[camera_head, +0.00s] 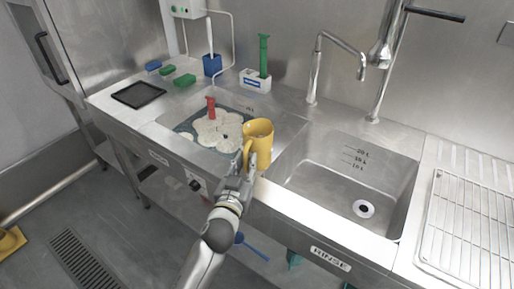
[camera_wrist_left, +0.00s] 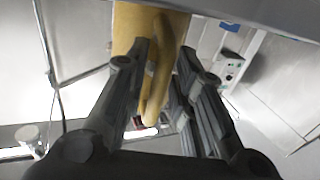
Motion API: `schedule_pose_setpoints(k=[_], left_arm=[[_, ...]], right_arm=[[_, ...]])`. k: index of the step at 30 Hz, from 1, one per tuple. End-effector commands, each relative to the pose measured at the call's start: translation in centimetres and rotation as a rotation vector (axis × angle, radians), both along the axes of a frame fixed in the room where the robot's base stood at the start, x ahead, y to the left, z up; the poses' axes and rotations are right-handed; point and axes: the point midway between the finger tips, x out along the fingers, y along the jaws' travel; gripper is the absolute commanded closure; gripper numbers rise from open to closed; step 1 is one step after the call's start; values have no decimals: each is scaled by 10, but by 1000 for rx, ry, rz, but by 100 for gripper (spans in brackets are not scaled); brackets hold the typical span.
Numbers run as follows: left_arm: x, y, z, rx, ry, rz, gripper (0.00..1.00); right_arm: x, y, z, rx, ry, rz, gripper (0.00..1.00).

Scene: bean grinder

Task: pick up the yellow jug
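The yellow jug (camera_head: 259,133) appears upright at the front of the left sink, near the divider between the sinks. My left gripper (camera_head: 250,166) is at its near side and covers its lower part. In the left wrist view, the jug's body (camera_wrist_left: 128,28) is ahead and its handle (camera_wrist_left: 163,75) lies between my two fingers (camera_wrist_left: 165,58). The fingers are close to the handle on both sides; whether they press on it is unclear. Whether the jug's base rests on anything is hidden. My right gripper is not in view.
The right sink (camera_head: 340,180) is empty under a tall faucet (camera_head: 318,72). A wire rack (camera_head: 470,235) is at right. A black tray (camera_head: 138,94), sponges (camera_head: 184,80) and brushes stand at back left.

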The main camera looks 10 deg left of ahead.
Motion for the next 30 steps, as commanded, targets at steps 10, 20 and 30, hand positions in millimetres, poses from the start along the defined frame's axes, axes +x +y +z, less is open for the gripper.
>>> schedule_pose_setpoints(k=[10,20,30], left_arm=[[0,0,1,-1,-1,0,100],[0,0,6,-1,-3,-1,100],[-14,6,51,0,-3,0,100]], right_arm=[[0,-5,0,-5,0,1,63],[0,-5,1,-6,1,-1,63],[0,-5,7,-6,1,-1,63]])
